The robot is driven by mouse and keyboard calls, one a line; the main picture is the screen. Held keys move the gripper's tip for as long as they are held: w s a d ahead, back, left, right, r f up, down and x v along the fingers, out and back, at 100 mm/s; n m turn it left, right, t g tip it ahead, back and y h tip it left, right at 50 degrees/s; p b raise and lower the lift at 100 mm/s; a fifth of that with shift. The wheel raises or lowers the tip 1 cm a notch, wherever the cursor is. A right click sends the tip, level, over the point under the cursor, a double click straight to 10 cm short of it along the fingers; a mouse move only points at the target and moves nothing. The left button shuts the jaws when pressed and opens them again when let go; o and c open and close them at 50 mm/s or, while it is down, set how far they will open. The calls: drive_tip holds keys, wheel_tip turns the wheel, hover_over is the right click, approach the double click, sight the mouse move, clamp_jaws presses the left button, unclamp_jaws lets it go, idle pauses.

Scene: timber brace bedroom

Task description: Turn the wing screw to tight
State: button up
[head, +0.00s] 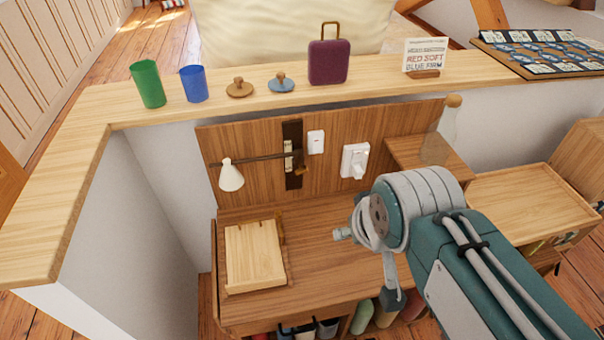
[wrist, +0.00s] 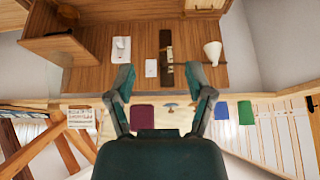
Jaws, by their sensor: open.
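A dark upright bracket (head: 292,150) is fixed to the wooden back panel, with a thin rod across it that carries a white cone-shaped lamp (head: 231,175). A small brown piece (head: 299,169) at the bracket's right side looks like the wing screw; its wings are too small to read. In the wrist view, which is upside down, the bracket (wrist: 166,58) and lamp (wrist: 212,52) show beyond my gripper (wrist: 160,78). My gripper is open and empty, its two fingers spread, apart from the bracket. In the head view my arm hides most of the gripper.
A white switch plate (head: 316,142) and socket (head: 355,161) sit right of the bracket. A wooden tray (head: 253,256) lies on the desk (head: 320,275). A glass bottle (head: 440,130) stands at right. The ledge (head: 210,115) above holds cups, knobs, a purple case and a sign.

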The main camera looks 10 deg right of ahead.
drive_tip(key=w+f+n+t, duration=0.2)
drive_tip(key=w+f+n, duration=0.15)
drive_tip(key=w, duration=0.45)
drive_tip(key=w+f+n+t, duration=0.2)
drive_tip(key=w+f+n, duration=0.15)
drive_tip(key=w, duration=0.55)
drive_tip(key=w+f+n+t, duration=0.2)
drive_tip(key=w+f+n, duration=0.15)
drive_tip(key=w, duration=0.45)
drive_tip(key=n+t, duration=0.3)
drive_tip(key=n, duration=0.4)
approach(301, 170)
wheel_tip(301, 170, up, 4)
wheel_tip(301, 170, down, 8)
drive_tip(key=s+n+t, duration=0.1)
drive_tip(key=n+t, duration=0.2)
drive_tip(key=n, duration=0.2)
drive_tip(key=w, duration=1)
drive_tip(key=shift+w+r, duration=0.2)
drive_tip(key=shift+w, duration=0.15)
